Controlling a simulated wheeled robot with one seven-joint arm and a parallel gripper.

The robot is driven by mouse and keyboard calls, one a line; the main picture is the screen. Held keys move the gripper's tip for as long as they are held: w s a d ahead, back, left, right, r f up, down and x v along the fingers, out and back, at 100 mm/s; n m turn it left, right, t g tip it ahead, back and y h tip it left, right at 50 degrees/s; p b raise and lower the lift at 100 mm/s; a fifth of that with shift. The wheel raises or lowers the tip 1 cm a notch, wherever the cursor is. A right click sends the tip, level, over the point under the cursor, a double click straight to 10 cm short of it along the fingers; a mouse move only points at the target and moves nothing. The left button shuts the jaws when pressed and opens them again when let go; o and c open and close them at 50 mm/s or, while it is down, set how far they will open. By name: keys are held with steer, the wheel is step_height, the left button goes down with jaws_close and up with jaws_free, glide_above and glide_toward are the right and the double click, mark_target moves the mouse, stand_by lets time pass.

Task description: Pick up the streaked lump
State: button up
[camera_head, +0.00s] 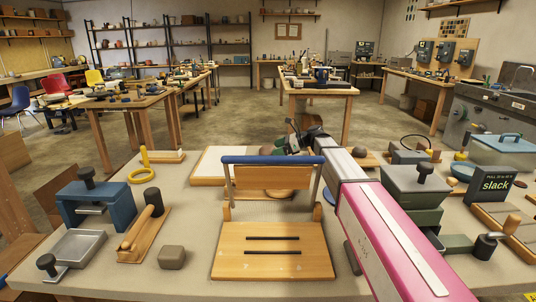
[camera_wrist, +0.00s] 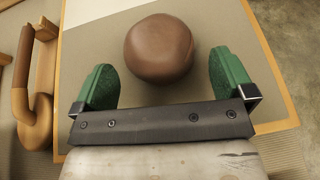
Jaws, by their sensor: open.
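A rounded brown lump (camera_wrist: 160,48) sits on a pale wood-rimmed board (camera_wrist: 100,42) in the wrist view. Its surface looks nearly plain; I cannot make out clear streaks. My gripper (camera_wrist: 163,78) is open, its two green fingers apart on either side and slightly short of the lump, with nothing between the pads. In the head view my gripper (camera_head: 298,138) is at the far side of the table, partly hidden by my arm. The pale board (camera_head: 212,163) shows there behind a blue-barred wooden stand, and I cannot make out the lump on it.
The blue-barred stand (camera_head: 273,161) rises in front of my gripper. A small brown ball (camera_head: 360,152) and green press (camera_head: 412,185) are at the right. A grey-brown block (camera_head: 172,257), blue press (camera_head: 95,205) and yellow ring post (camera_head: 143,170) are at the left. Bare tabletop shows front left.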

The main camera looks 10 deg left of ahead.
mark_target(268, 150)
steer(key=x, duration=0.5)
steer(key=shift+s+r, duration=0.1)
steer(key=shift+r, duration=0.05)
steer(key=c, duration=1)
steer(key=shift+r, duration=0.1)
steer(key=shift+c, duration=0.2)
